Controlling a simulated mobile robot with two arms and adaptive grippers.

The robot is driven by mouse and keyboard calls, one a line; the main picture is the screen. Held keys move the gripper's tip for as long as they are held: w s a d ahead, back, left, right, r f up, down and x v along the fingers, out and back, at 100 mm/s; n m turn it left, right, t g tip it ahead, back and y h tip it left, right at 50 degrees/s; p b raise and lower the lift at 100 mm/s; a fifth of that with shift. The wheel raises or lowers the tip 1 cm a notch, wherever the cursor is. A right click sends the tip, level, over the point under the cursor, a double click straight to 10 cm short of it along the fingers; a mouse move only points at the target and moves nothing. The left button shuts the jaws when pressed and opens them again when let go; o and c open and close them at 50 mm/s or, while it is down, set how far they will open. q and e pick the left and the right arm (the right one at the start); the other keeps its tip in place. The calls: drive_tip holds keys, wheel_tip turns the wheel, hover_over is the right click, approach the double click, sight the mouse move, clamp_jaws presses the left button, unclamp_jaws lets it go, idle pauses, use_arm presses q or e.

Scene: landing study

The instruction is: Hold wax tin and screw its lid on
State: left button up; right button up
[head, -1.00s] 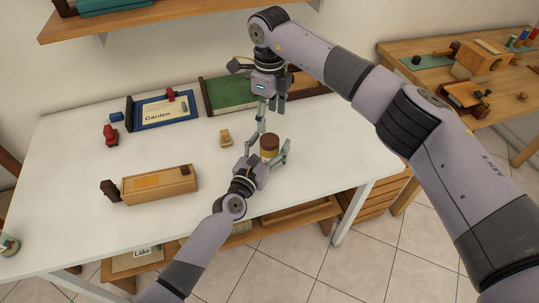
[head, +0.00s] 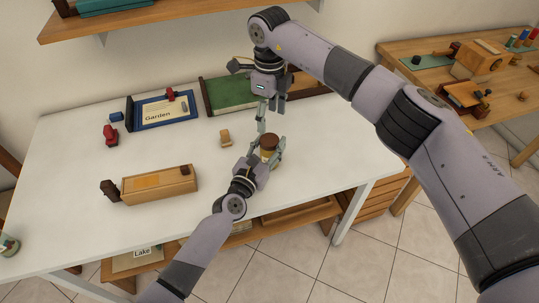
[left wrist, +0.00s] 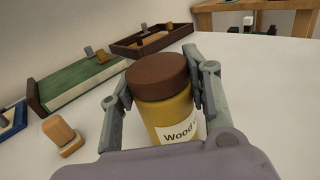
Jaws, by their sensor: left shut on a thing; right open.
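The wax tin (left wrist: 172,114) is mustard yellow with a white label reading "Wood". It stands upright near the white table's front right and also shows in the head view (head: 267,155). Its brown lid (left wrist: 157,78) sits on top of it, also visible in the head view (head: 270,140); I cannot tell how tightly it sits. My left gripper (left wrist: 161,92) is shut around the tin's sides, a finger on each side. My right gripper (head: 268,120) is open and empty, pointing down just above and behind the lid. It does not show in the left wrist view.
A small wooden block (head: 225,136) stands left of the tin. A long wooden box (head: 160,185) lies further left.

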sight(269, 139)
drive_tip(key=shift+r+n, duration=0.15)
drive_tip(key=shift+n, duration=1)
drive_tip(key=shift+r+n, duration=0.1)
drive_tip(key=shift+n, duration=1.05)
drive_tip(key=shift+f, duration=0.1)
drive_tip(key=shift+f, duration=3.9)
drive_tip(key=shift+c, duration=0.2)
drive_tip(key=c, duration=1.2)
drive_tip(key=m, duration=0.3)
